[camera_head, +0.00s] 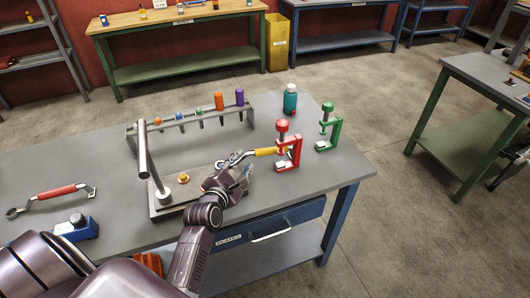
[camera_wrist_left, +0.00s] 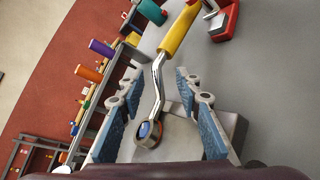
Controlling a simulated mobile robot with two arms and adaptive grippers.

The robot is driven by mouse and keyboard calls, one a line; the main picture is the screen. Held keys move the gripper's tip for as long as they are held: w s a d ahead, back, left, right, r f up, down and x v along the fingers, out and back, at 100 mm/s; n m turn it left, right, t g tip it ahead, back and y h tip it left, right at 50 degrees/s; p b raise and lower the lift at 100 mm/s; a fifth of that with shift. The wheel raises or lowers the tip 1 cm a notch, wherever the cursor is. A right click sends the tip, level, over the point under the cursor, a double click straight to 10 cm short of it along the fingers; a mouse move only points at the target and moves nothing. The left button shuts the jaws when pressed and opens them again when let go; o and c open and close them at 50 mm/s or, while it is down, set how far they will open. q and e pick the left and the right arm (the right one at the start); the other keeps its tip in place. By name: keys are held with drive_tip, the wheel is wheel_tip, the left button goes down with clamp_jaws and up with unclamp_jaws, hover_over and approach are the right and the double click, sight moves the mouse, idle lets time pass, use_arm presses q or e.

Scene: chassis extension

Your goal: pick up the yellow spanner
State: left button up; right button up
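The yellow spanner (camera_head: 266,151) has a yellow handle and a bright steel shaft with a ring end. In the head view its handle reaches to the red clamp (camera_head: 291,152); whether it touches the clamp is unclear. In the left wrist view the spanner (camera_wrist_left: 177,32) runs down from the top, with its ring end low between the fingers. My left gripper (camera_head: 243,174) is beside the ring end over the bench. Its blue-padded fingers (camera_wrist_left: 160,85) are spread apart, one on each side of the steel shaft, with gaps visible. My right gripper is not seen.
A rack (camera_head: 190,118) with several coloured-handled tools stands behind the spanner. A metal post (camera_head: 146,160) rises left of my gripper. A green clamp (camera_head: 329,128) and teal bottle (camera_head: 290,100) stand to the right. A red-handled spanner (camera_head: 56,192) lies at left.

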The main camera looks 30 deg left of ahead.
sight(246, 157)
use_arm(q)
drive_tip(key=shift+x, duration=1.2)
drive_tip(key=shift+w+f, duration=0.1)
drive_tip(key=shift+w, duration=0.15)
clamp_jaws()
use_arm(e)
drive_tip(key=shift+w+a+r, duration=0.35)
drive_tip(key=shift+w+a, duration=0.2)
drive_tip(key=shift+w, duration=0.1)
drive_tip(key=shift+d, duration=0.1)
